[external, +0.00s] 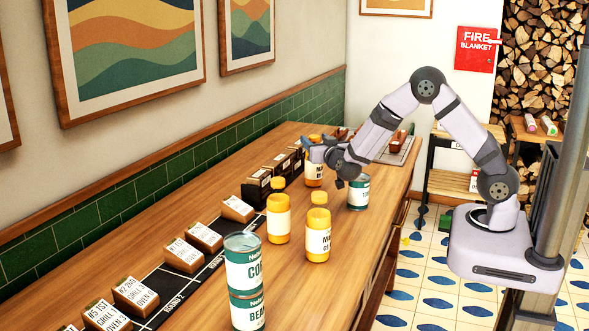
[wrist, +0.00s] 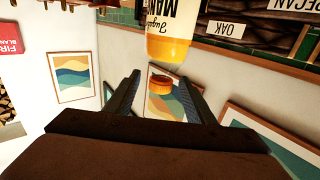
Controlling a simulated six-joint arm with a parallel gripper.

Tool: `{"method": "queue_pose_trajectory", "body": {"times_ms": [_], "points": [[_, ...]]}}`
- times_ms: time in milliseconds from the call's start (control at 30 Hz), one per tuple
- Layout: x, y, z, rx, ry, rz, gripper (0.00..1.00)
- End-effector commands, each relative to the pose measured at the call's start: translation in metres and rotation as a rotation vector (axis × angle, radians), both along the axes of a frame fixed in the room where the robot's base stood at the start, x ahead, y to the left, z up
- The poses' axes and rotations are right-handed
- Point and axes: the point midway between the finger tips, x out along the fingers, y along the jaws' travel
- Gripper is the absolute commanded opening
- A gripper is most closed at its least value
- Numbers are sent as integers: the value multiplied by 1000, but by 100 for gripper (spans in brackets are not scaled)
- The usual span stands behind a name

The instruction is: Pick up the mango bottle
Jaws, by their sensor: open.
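The mango bottle (external: 314,176), yellow with a white label, stands on the wooden counter behind the other yellow bottles. My gripper (external: 313,151) is at the height of the bottle's top in the external view and partly covers it. In the wrist view my gripper (wrist: 158,85) is open, and the cap appears between its fingers. I cannot tell whether the fingers touch it.
Two more yellow bottles, (external: 278,215) and (external: 318,232), stand nearer the camera. A green-labelled can (external: 358,192) stands just right of the mango bottle. Two stacked cans (external: 244,262) are in front. Small labelled blocks (external: 184,255) line a dark strip along the wall side.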

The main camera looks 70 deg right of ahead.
Motion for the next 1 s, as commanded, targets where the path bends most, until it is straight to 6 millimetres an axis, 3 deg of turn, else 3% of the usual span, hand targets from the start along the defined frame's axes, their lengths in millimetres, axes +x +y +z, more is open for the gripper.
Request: {"method": "queue_pose_trajectory", "body": {"times_ms": [233,600,900,1000], "points": [[6,-7,1,0,1,-1,49],[33,-37,1,1,2,0,49],[36,-39,0,0,1,1,49],[35,-39,0,0,1,1,25]]}}
